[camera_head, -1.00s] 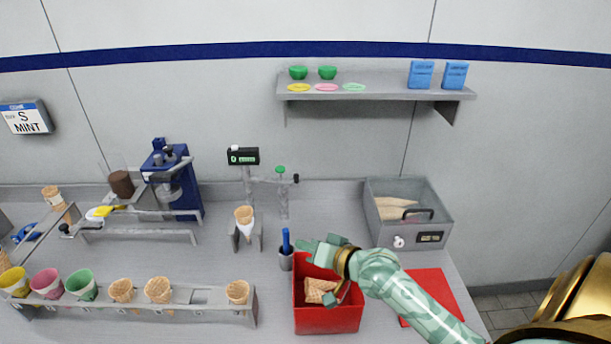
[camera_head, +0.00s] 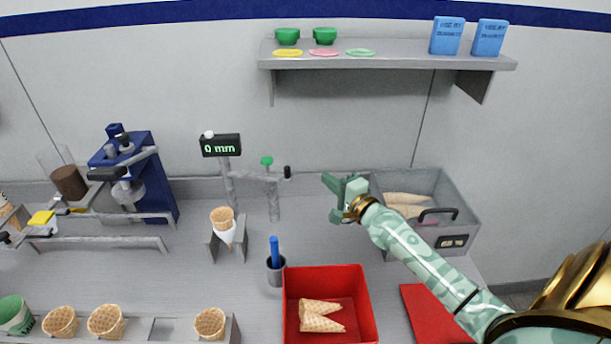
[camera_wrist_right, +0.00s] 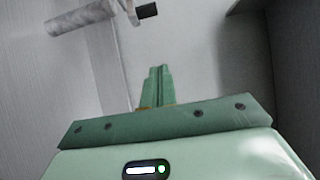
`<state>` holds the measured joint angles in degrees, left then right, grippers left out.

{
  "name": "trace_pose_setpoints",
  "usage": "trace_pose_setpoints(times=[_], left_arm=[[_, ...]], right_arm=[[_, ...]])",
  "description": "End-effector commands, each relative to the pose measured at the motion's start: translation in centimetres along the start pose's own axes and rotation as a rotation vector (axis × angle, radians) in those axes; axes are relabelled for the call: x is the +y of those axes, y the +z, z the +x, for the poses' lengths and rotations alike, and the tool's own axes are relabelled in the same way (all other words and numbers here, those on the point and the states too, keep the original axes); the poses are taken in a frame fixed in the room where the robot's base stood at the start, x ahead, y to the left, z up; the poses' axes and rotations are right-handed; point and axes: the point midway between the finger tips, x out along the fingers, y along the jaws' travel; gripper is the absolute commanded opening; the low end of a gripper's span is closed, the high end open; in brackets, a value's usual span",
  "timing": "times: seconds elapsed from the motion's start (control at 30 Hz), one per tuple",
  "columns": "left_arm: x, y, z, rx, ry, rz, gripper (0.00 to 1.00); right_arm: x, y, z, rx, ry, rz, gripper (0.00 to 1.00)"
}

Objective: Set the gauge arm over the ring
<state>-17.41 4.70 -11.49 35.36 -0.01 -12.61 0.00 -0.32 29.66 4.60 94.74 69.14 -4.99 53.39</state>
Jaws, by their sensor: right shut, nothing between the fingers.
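The gauge arm (camera_head: 258,178) is a grey bar on a post beside a black display (camera_head: 221,146) reading 0 mm. It points right, with a green knob (camera_head: 267,161) on top, a black tip (camera_head: 287,172) and a grey probe hanging down. In the right wrist view, a grey bar (camera_wrist_right: 82,17) with a black end is at the upper left. A stand (camera_head: 212,245) holding a wrapped cone (camera_head: 223,222) is left of the probe; I cannot make out its ring. My right gripper (camera_head: 334,188) is shut and empty, right of the black tip and apart from it.
A red bin (camera_head: 364,305) with cone pieces is below my right arm. A cup (camera_head: 277,272) with a blue-handled tool stands left of it. A grey box (camera_head: 462,215) is behind my arm. A shelf (camera_head: 390,62) is above. A blue machine (camera_head: 155,185) stands left.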

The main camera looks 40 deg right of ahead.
Motion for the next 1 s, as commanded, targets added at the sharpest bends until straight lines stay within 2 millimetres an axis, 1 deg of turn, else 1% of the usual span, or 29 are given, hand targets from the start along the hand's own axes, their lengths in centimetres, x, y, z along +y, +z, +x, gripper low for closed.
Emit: trace_pose_setpoints(times=[0.17, 0.4, 0.53, 0.6, 0.67, 0.8, 1.0], left_arm=[[0.0, -0.2, 0.5, 0.003, 0.0, 0.0, 0.35], [0.1, 0.2, 2.1, -0.005, 0.003, -0.001, 0.35], [0.2, 0.4, 3.0, -0.009, 0.004, -0.001, 0.35], [0.1, 0.1, 1.6, -0.002, 0.002, -0.001, 0.35], [0.1, -0.2, 1.0, 0.003, 0.001, -0.002, 0.35], [0.0, -0.5, 0.6, 0.007, 0.0, -0.002, 0.35], [0.1, -0.4, 0.5, 0.006, 0.001, -0.002, 0.35]], right_arm=[[0.0, 0.0, 2.2, 0.0, -0.002, 0.001, 0.0], [0.2, 0.1, 7.4, 0.0, -0.002, -0.001, 0.0], [0.3, 0.0, 10.0, 0.0, -0.001, -0.001, 0.0], [-0.3, 1.4, 9.4, -0.004, 0.0, 0.004, 0.0], [-0.5, 2.2, 9.1, -0.002, 0.0, 0.002, 0.0], [-0.2, 3.4, 8.6, -0.002, 0.0, 0.001, 0.0], [0.0, 3.9, 8.4, -0.001, 0.001, -0.002, 0.0]])
